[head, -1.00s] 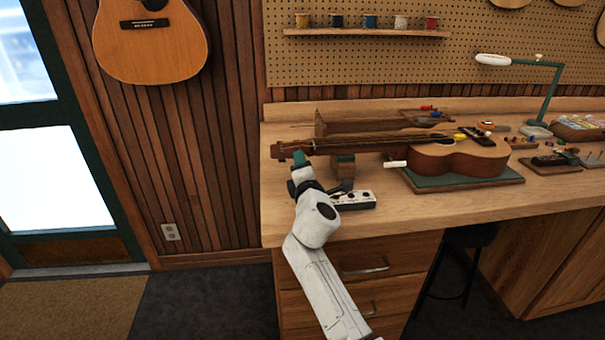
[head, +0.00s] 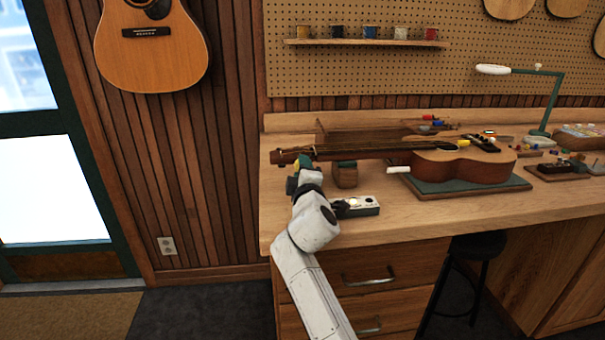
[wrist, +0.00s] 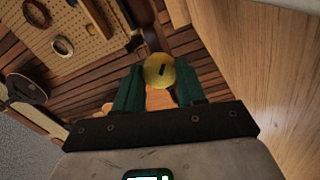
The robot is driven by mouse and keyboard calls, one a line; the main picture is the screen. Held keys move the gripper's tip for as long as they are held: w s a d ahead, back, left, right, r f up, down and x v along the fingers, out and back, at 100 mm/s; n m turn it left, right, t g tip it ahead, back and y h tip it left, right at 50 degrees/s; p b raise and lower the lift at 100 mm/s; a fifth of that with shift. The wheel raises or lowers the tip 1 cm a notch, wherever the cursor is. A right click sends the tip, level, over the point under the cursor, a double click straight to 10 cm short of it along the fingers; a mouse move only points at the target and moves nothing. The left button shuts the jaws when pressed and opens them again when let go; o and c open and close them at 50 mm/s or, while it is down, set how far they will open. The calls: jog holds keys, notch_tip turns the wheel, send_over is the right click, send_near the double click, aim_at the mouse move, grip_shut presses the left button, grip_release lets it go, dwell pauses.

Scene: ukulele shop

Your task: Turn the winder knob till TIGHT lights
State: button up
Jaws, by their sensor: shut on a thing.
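The winder knob (wrist: 158,71) is a round yellow disc with a short dark mark, in the wrist view between my green fingers. My gripper (wrist: 159,75) is shut on it. In the head view a little of the yellow knob (head: 303,163) shows at my gripper (head: 298,170), beside the ukulele's headstock (head: 290,156). The ukulele (head: 460,168) lies on its back with its neck to the left. A small pale box with round marks (head: 355,207) stands to the right of my wrist. I cannot read its labels or tell which lamp is lit.
A wooden neck rest (head: 345,176) stands under the neck. A green-topped board (head: 475,187) bears the ukulele body. A green lamp (head: 553,100) and small tools stand at the right of the bench (head: 430,222). A stool (head: 475,265) is below.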

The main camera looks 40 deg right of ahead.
jog(key=shift+f, duration=0.2)
jog(key=o, duration=0.8)
jog(key=shift+r, duration=0.1)
jog(key=shift+s, duration=0.15)
jog(key=v, duration=1)
jog(key=shift+s+a, duration=0.2)
jog(key=shift+s, duration=0.05)
